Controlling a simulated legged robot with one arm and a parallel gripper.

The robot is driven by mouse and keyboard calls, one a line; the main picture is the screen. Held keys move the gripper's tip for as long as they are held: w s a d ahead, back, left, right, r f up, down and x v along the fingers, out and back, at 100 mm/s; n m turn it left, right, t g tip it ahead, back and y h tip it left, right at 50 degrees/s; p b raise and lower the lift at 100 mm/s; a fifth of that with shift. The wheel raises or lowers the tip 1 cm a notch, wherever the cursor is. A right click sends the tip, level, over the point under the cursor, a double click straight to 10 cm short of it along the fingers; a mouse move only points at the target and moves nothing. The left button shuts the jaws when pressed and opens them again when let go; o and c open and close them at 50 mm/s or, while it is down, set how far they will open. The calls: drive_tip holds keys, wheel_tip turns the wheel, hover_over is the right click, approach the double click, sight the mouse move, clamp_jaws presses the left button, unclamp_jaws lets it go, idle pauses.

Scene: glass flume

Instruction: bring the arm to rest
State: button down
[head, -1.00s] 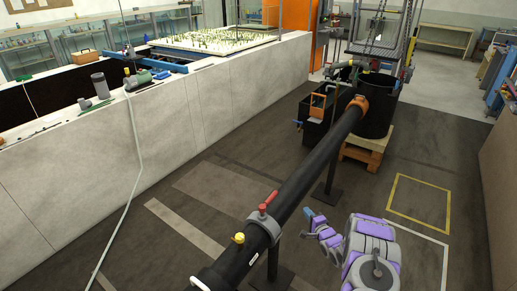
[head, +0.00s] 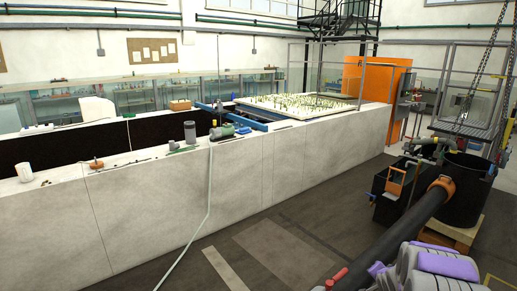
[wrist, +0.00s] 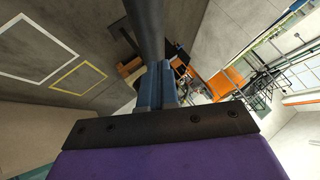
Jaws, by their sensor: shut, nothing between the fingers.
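My gripper (wrist: 157,84) shows in the wrist view as two blue-grey fingers side by side, closed with nothing between them. The dark mount and purple housing of my wrist fill the bottom of that view. A long black pipe (wrist: 146,28) shows just beyond the fingertips; I cannot tell the gap between them. In the head view my grey and purple arm is folded at the bottom right, beside the same black pipe (head: 394,236). The fingertips cannot be made out in the head view.
A red valve handle (head: 337,277) sits on the pipe at the bottom edge. A black tank (head: 462,190) stands at the pipe's far end on a wooden pallet. A long pale flume wall (head: 150,212) runs along the left. Dark floor (head: 290,235) between wall and pipe is clear.

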drive_tip(key=s+a+r+n+g, duration=0.3)
drive_tip(key=s+a+r, duration=0.35)
drive_tip(key=s, duration=0.45)
drive_tip(key=s+a+r+n+g, duration=0.25)
drive_tip(key=s+a+r, duration=0.45)
drive_tip(key=s, duration=0.4)
drive_tip(key=s+a+r+n+g+y, duration=0.1)
drive_tip(key=s+a, duration=0.3)
drive_tip(key=s, duration=0.5)
drive_tip(key=s+a+r+n+g+y, duration=0.1)
drive_tip(key=s+a+n+g, duration=0.2)
drive_tip(key=s, duration=0.6)
drive_tip(key=s+a+n+g, duration=0.2)
drive_tip(key=s+a, duration=0.2)
drive_tip(key=s, duration=0.5)
drive_tip(key=shift+a+r+y+b, duration=0.3)
drive_tip(key=shift+r+y+b, duration=0.05)
drive_tip(key=shift+r+y, duration=0.05)
drive_tip(key=shift+s+a, duration=0.1)
drive_tip(key=shift+a, duration=0.1)
drive_tip(key=shift+a, duration=0.3)
drive_tip(key=shift+d, duration=0.15)
